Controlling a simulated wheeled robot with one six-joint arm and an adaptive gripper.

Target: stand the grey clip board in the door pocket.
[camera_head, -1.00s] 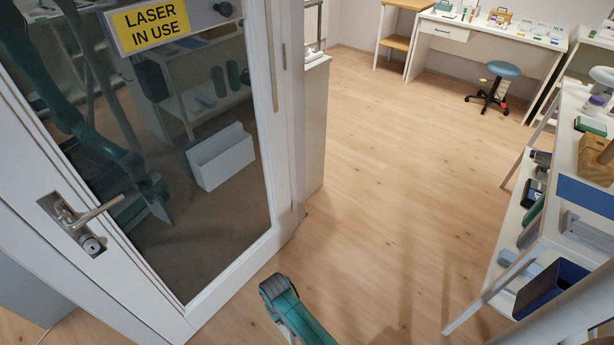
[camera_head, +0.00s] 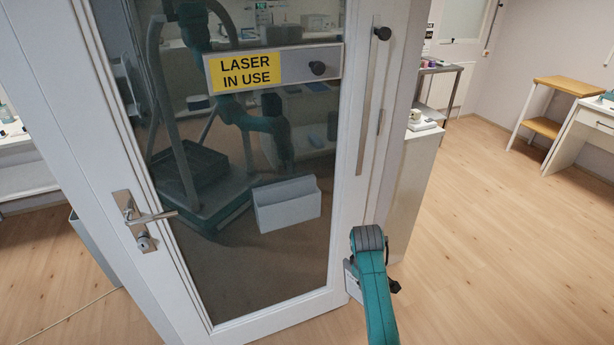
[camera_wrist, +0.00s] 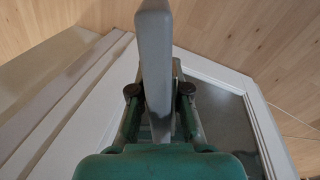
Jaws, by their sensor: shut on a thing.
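The door pocket (camera_head: 288,207) is a pale grey, open-topped box fixed low on the dark glass of a white-framed door (camera_head: 341,240). In the wrist view my gripper (camera_wrist: 160,92) is shut on the grey clip board (camera_wrist: 154,55), which shows edge-on as a narrow grey slab between the fingers. In the head view my teal arm (camera_head: 374,290) stands right of the pocket, in front of the door's right frame. The gripper and the board are mostly hidden behind the arm there. The board is apart from the pocket.
A yellow "LASER IN USE" sign (camera_head: 245,71) is on the glass above the pocket. A lever handle (camera_head: 143,217) sticks out at the door's left. A white cabinet (camera_head: 411,185) stands behind the door's right edge. The wooden floor (camera_head: 475,250) at right is clear.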

